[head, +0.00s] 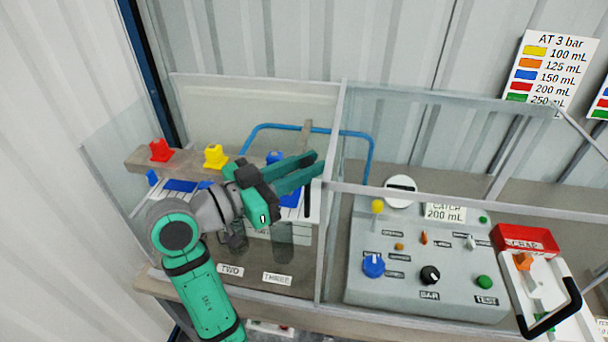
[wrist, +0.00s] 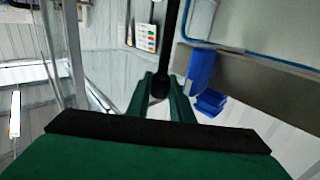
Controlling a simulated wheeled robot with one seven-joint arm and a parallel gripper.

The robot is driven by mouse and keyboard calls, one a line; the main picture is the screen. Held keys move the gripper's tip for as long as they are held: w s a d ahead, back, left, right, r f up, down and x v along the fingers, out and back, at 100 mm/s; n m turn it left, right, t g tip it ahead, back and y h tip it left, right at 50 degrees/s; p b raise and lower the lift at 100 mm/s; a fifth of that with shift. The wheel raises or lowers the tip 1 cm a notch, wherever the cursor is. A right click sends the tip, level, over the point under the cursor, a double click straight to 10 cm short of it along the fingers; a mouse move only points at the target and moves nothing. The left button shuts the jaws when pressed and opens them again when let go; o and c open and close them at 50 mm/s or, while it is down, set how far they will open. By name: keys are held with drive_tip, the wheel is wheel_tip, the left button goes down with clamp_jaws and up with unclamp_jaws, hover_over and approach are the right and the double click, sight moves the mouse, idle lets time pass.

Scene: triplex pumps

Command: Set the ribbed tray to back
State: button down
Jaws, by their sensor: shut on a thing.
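My gripper (head: 308,170) reaches into the left clear-walled bay from the left, with its green fingers pointing right. In the wrist view my gripper (wrist: 163,98) is shut on the lower end of a dark rod (wrist: 171,45), which has a rounded black end between the fingertips. I cannot clearly pick out the ribbed tray. A pale, lined surface with blue pieces (head: 180,186) lies partly behind my arm in the left bay, and I cannot tell whether it is the tray. My arm hides much of this bay.
Red (head: 160,150) and yellow (head: 215,156) pieces stand on a beam at the back left. Clear panels surround the bay. A blue tube (head: 371,150) loops behind it.

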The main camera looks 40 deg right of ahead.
drive_tip(key=shift+w, duration=0.2)
drive_tip(key=c, duration=1.6)
unclamp_jaws()
drive_tip(key=shift+o, duration=0.2)
drive_tip(key=shift+s, duration=0.15)
drive_tip(key=shift+a, duration=0.15)
drive_tip(key=a, duration=1)
drive_tip(key=shift+w+a, duration=0.25)
drive_tip(key=shift+w, duration=0.15)
drive_tip(key=shift+c, duration=0.6)
